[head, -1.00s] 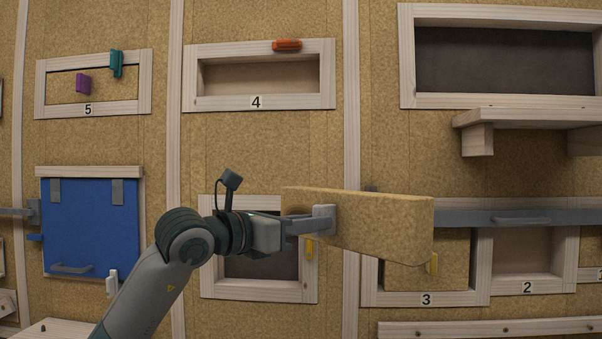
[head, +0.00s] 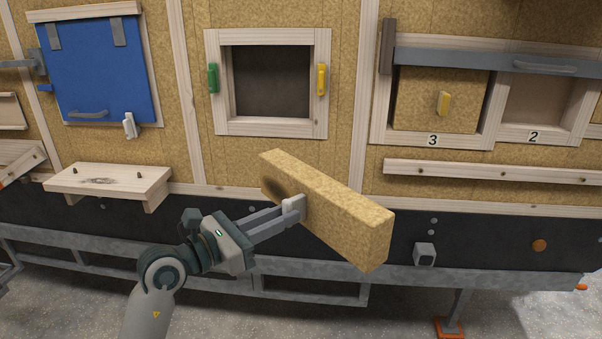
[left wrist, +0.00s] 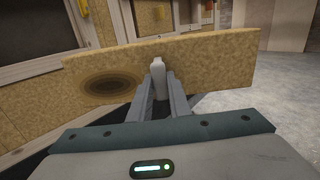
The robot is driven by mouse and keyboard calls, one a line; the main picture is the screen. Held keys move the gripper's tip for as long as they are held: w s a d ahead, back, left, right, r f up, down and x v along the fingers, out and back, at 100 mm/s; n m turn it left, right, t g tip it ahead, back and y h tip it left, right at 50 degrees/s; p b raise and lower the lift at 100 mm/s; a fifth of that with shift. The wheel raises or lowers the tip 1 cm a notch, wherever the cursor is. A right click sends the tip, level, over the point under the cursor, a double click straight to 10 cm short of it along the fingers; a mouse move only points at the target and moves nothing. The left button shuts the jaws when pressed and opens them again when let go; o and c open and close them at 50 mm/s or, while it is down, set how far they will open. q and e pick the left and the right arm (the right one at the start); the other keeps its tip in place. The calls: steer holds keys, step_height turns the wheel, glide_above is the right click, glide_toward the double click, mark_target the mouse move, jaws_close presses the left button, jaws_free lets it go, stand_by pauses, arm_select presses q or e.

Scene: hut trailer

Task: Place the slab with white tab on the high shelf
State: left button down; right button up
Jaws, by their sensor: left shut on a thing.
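The slab (head: 335,210) is a thick tan fibre board, held out in front of the trailer wall and slanting down to the right. My left gripper (head: 288,209) is shut on its white tab (head: 294,203). In the left wrist view, the fingers (left wrist: 158,95) close around the white tab (left wrist: 158,75), and the slab (left wrist: 215,62) spans the view with a dark round mark (left wrist: 110,86) left of the tab. The high shelf is not in view now. My right gripper is not in view.
A low wooden shelf (head: 110,183) with two pegs juts out at left. Behind are a blue door (head: 90,68), a dark framed opening (head: 271,80) with green and yellow latches, compartments 3 (head: 432,98) and 2 (head: 535,105), and a peg rail (head: 490,172).

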arm_select(q)
steer(key=s+a+f+n+t+y, duration=0.3)
steer(key=s+a+f+y, duration=0.1)
steer(key=s+a+f, duration=0.7)
step_height(320, 180, down, 3)
steer(key=shift+s+a+r+n+y, duration=0.2)
steer(key=shift+s+a+n+y, duration=0.1)
steer(key=shift+s, duration=0.65)
